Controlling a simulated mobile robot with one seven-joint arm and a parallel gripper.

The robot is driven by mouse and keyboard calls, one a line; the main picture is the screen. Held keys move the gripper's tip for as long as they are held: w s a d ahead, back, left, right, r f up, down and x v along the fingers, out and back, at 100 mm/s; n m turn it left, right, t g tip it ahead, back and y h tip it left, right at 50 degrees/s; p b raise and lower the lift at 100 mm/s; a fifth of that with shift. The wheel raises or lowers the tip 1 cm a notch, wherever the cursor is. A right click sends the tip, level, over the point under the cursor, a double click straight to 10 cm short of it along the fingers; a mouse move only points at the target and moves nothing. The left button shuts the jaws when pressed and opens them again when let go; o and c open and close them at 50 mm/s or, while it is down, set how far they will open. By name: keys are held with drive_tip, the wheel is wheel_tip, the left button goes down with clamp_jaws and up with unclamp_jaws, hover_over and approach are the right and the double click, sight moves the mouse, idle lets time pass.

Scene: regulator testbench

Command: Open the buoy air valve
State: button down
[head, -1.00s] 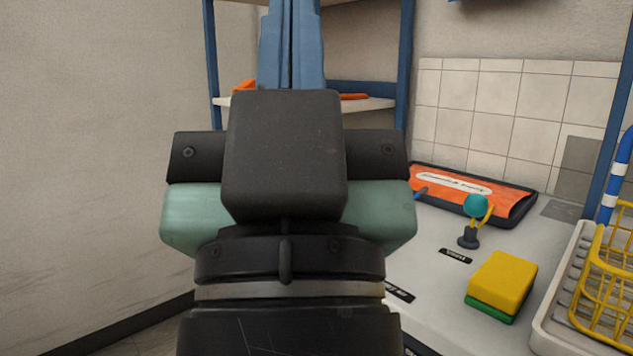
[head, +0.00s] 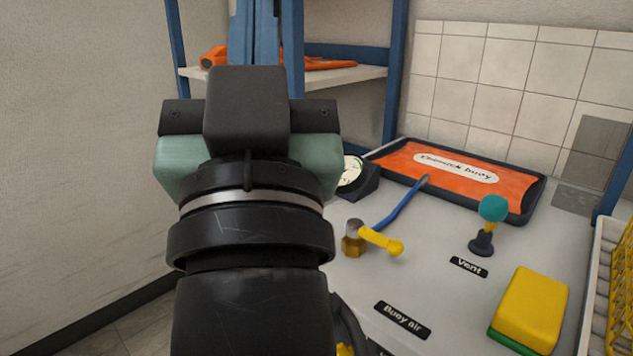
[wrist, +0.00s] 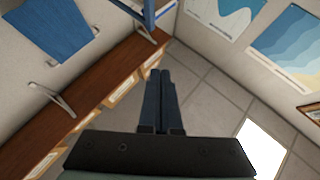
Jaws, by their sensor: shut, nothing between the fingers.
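The buoy air valve (head: 353,243) is a brass body with a yellow lever (head: 382,241) on the grey bench. The lever points right and slightly towards the viewer. The "Buoy air" label (head: 403,320) lies in front of it. A blue hose (head: 403,203) runs from near the valve to the orange buoy (head: 445,168) in a black tray. My gripper (head: 265,35) points away, left of and beyond the valve, not touching it. Its blue fingers are together and empty in the wrist view (wrist: 160,75). The valve is not in the wrist view.
A vent valve (head: 488,222) with a teal knob stands to the right behind its "Vent" label (head: 468,266). A yellow-green sponge (head: 530,308) and a rack (head: 610,290) are further right. A dial gauge (head: 352,175) is partly hidden by my arm. A shelf (head: 345,78) stands behind.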

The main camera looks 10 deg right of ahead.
drive_tip(key=w+d+m+g+h+p, duration=0.2)
drive_tip(key=w+g+p, duration=0.3)
drive_tip(key=w+p, duration=0.4)
drive_tip(key=m+g+h+p, duration=0.55)
drive_tip(key=g+p, duration=0.95)
drive_tip(key=p, duration=1.3)
hover_over(376, 238)
drive_tip(key=s, duration=0.2)
wheel_tip(376, 238, down, 14)
drive_tip(key=m+y, duration=0.2)
drive_tip(key=shift+w+a+f+h, duration=0.1)
drive_tip(key=shift+a+f+h, duration=0.15)
drive_tip(key=shift+a, duration=0.2)
drive_tip(key=shift+w+d, duration=0.1)
drive_tip(key=x, duration=0.9)
drive_tip(key=shift+d+f, duration=0.25)
drive_tip(key=shift+f, duration=0.1)
drive_tip(key=s+a+p, duration=0.2)
drive_tip(key=shift+a+f, duration=0.2)
drive_tip(key=shift+a, duration=0.15)
drive_tip(key=shift+s+a+f, duration=0.15)
drive_tip(key=shift+s+a, duration=0.05)
drive_tip(key=shift+a, duration=0.05)
